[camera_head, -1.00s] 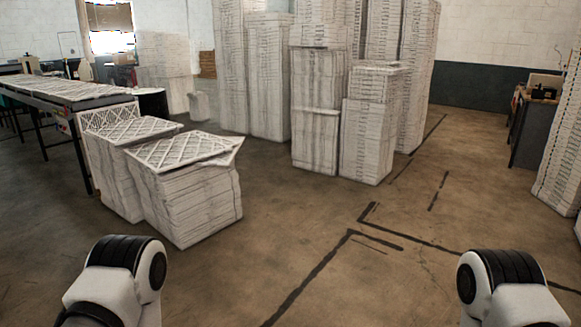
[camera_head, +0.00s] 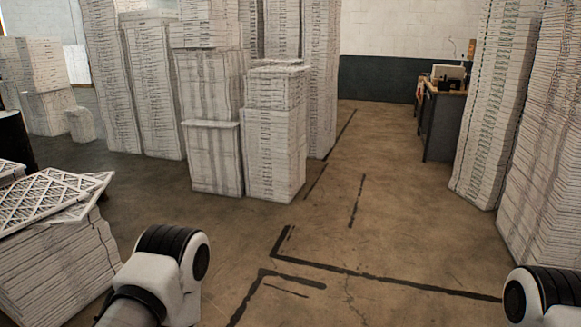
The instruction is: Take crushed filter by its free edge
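A stack of filters (camera_head: 55,268) stands at the lower left, cut by the left edge of the view. A white lattice-faced filter (camera_head: 45,200) lies on top of it. A second flat piece (camera_head: 88,205) under it sticks out past the stack's right side at an angle. I cannot tell which filter is the crushed one. My arms show at the bottom, the left one just right of this stack and the right one at the lower right corner. Both grippers are out of view.
Tall filter stacks (camera_head: 275,135) stand at the back left and centre. More tall stacks (camera_head: 550,150) line the right side. A dark desk (camera_head: 440,120) stands at the back. The floor (camera_head: 370,245) in the middle is open, with black tape lines.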

